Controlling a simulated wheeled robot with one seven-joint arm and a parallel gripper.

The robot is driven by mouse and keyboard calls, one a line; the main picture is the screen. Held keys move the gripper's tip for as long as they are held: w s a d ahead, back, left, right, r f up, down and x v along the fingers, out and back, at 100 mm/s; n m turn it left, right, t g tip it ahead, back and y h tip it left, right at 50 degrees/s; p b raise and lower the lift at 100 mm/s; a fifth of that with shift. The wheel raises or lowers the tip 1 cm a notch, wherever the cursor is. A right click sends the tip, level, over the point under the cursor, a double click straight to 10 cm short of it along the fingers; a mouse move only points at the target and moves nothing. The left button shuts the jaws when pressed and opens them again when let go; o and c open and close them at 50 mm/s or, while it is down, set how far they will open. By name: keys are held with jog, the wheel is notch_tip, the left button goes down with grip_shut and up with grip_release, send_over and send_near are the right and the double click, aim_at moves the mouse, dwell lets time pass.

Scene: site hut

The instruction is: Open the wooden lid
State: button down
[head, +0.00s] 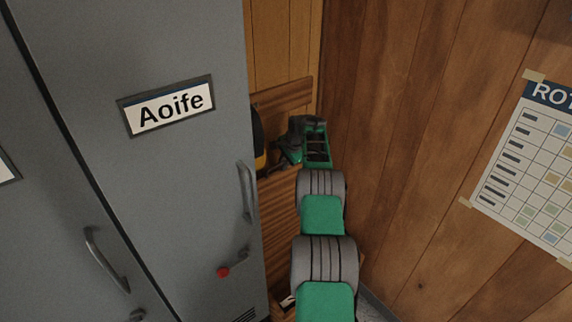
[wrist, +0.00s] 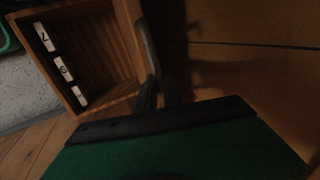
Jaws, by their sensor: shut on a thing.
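The wooden lid (head: 280,218) is a brown striped panel, standing raised between the grey locker and the corner in the head view. My gripper (head: 284,159) is at the lid's upper edge, partly hidden by my own wrist. An open wooden box (wrist: 108,55) with white labels inside shows at the left.
The grey locker (head: 170,60) marked Aoife stands close on the left, with its handle (head: 246,190) near my arm. A plank wall (head: 420,140) with a paper chart (head: 530,165) is on the right. A yellow and black thing (head: 259,145) is beside the locker edge.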

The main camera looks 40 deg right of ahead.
jog(key=shift+w+d+r, duration=0.25)
jog(key=shift+w+r, duration=0.05)
jog(key=c, duration=1.6)
grip_release()
jog(key=shift+o, duration=0.6)
jog(key=shift+a+f, duration=0.2)
jog(key=shift+a, duration=0.05)
jog(key=shift+d+r, duration=0.1)
jog(key=shift+r, duration=0.15)
jog(key=b+v, duration=0.1)
jog(key=v, duration=0.6)
jog(key=shift+s+r+b, duration=0.15)
jog(key=shift+s+b, duration=0.05)
jog(key=shift+b, duration=0.15)
